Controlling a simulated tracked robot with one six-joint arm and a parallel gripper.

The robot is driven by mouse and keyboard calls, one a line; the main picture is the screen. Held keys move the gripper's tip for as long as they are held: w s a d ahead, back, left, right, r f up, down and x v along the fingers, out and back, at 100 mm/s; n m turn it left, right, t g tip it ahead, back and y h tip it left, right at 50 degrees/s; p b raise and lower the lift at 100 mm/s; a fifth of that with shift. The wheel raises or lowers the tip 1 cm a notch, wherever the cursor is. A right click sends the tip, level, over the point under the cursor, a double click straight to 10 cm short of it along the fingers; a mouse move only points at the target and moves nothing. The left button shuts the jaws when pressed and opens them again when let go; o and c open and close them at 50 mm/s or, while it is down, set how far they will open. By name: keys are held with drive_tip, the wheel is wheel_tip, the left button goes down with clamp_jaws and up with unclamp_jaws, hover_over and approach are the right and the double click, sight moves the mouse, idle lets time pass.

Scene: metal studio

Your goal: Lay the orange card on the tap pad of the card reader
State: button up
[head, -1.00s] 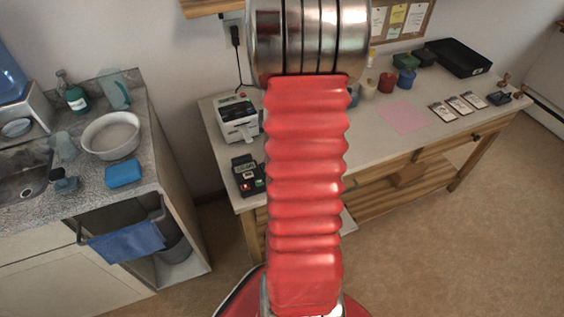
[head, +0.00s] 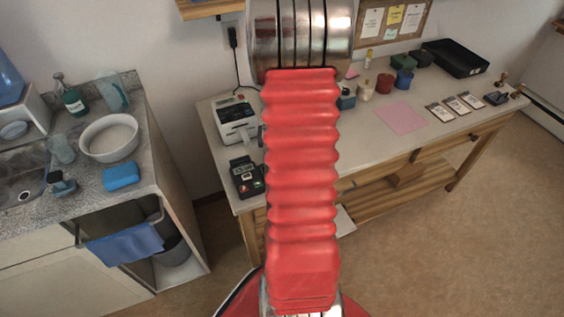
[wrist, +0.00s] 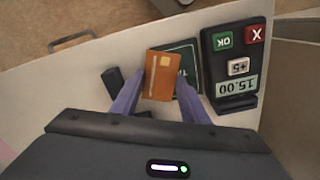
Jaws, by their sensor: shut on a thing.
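The orange card (wrist: 163,66) is held between the two purple fingers of my gripper (wrist: 160,80) in the wrist view. It has a small chip mark and reaches past the fingertips. The card reader (wrist: 236,62) stands to its right, with red and green keys and a display reading 15.00. The dark tap pad (wrist: 188,62) lies beside the reader; the card overlaps its left part in the picture. Whether they touch cannot be told. In the head view the reader (head: 247,177) is at the table's left end, while my arm hides the gripper and card.
A small dark block (wrist: 117,80) lies left of the card in the wrist view. In the head view a white printer (head: 238,121) stands behind the reader. A pink sheet (head: 401,118), several cards and a black tray (head: 455,57) are further right.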

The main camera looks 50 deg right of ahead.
drive_tip(key=o, duration=1.1)
drive_tip(key=shift+f, duration=0.1)
wheel_tip(320, 180, up, 12)
drive_tip(key=shift+r, duration=0.15)
drive_tip(key=shift+w+a, duration=0.1)
idle(0.6)
